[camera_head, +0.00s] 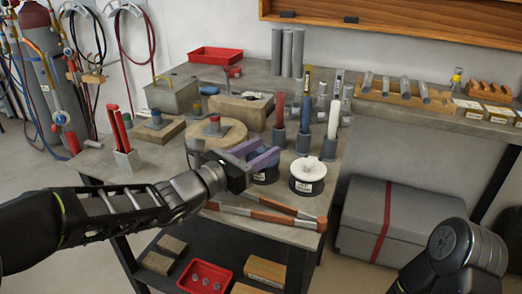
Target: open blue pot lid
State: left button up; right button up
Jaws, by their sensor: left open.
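The blue pot (266,178) is a small dark pot with a pale label, near the front edge of the workbench. Its top is mostly covered by my left gripper (262,152), which comes in from the left with its two purple-grey fingers apart. The fingers are over or around the pot's top; I cannot tell whether they touch the lid. A little blue shows by the fingers, and the lid itself is largely hidden. My right arm shows only at the lower right, and its gripper is out of view.
A white-lidded pot (308,172) stands just right of the blue pot. Cups with upright red, blue and white sticks stand behind. A round wooden block (232,134) is behind left. An orange-and-grey folding frame (268,214) lies along the front of the workbench (165,172).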

pick_arm(q)
jog(key=shift+c, duration=0.3)
grip_shut()
dwell(1.0)
